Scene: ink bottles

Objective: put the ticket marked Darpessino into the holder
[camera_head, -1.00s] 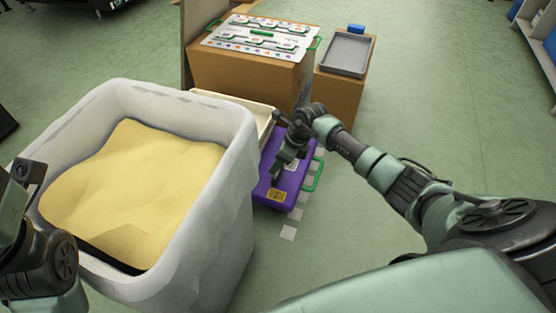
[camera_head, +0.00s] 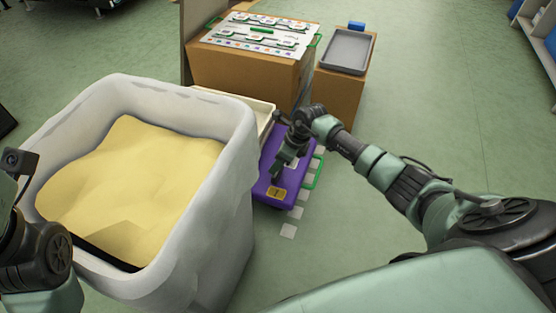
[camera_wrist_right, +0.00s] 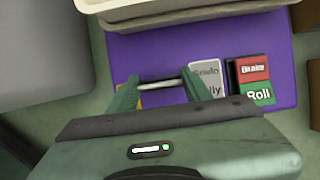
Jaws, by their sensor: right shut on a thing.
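My right gripper (camera_wrist_right: 158,90) is over a purple case (camera_wrist_right: 165,50). It is shut on a thin, pale thing (camera_wrist_right: 160,85) seen edge-on between its fingers; no marking on it is readable. The gripper also shows in the head view (camera_head: 276,172), above the case (camera_head: 268,190). A pale card (camera_wrist_right: 208,78) with partly hidden lettering lies beside the right finger. Right of it, a dark frame (camera_wrist_right: 232,78) has a red label reading "Brake" (camera_wrist_right: 252,70) and a green label reading "Roll" (camera_wrist_right: 258,94). I cannot read "Darpessino" anywhere. My left gripper's fingers are out of view.
A large white bin (camera_head: 215,190) with yellow contents stands left of the case. A cream tray (camera_head: 263,112) lies behind the case. Boxes behind bear a printed board (camera_head: 262,46) and a grey tray (camera_head: 348,50).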

